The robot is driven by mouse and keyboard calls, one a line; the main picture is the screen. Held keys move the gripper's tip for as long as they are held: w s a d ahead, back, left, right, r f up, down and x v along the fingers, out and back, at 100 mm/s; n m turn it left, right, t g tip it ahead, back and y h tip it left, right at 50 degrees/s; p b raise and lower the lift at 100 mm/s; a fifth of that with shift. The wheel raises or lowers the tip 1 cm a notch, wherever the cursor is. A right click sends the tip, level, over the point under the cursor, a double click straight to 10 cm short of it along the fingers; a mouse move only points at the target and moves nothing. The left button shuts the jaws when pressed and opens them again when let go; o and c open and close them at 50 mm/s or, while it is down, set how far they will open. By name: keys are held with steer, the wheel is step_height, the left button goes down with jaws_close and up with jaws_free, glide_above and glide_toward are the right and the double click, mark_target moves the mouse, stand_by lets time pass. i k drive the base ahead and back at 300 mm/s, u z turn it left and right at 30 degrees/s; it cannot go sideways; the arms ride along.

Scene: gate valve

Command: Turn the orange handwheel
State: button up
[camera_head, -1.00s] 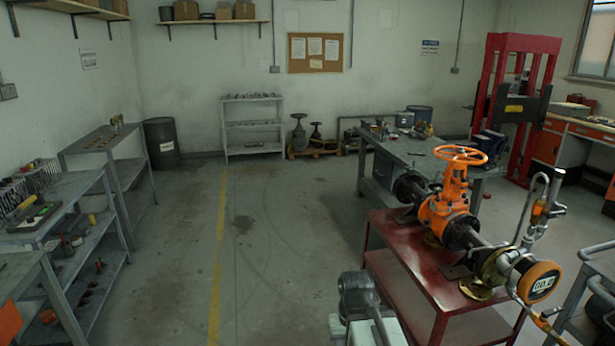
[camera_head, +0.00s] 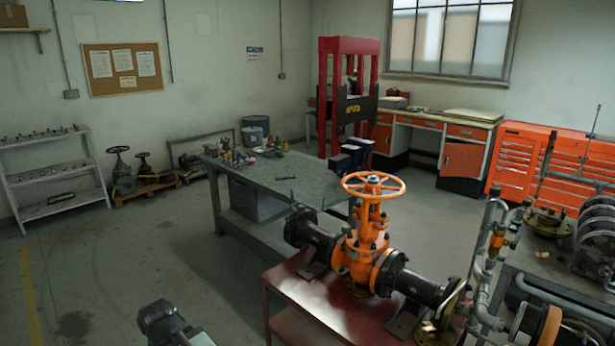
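The orange handwheel (camera_head: 373,185) is a spoked ring lying level on top of the orange gate valve (camera_head: 362,252). The valve sits in a dark pipe run with flanges, on a red table (camera_head: 290,290) at the lower middle of the view. Nothing touches the handwheel. A grey and black part of my arm (camera_head: 165,325) shows at the bottom edge, left of the red table and well apart from the valve. My gripper's fingers cannot be seen.
A grey workbench (camera_head: 255,190) with small parts stands behind the valve. A red press frame (camera_head: 345,95) and orange cabinets (camera_head: 520,150) stand at the back. A grey bench (camera_head: 560,265) with pipes and a motor-like unit is at right.

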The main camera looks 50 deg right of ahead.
mark_target(374, 186)
steer(key=z, duration=0.2)
steer(key=i, duration=1.35)
steer(key=z, duration=0.25)
steer(key=k, duration=0.8)
steer(key=z, duration=0.2)
steer(key=i, duration=0.85)
steer(key=u, duration=0.05)
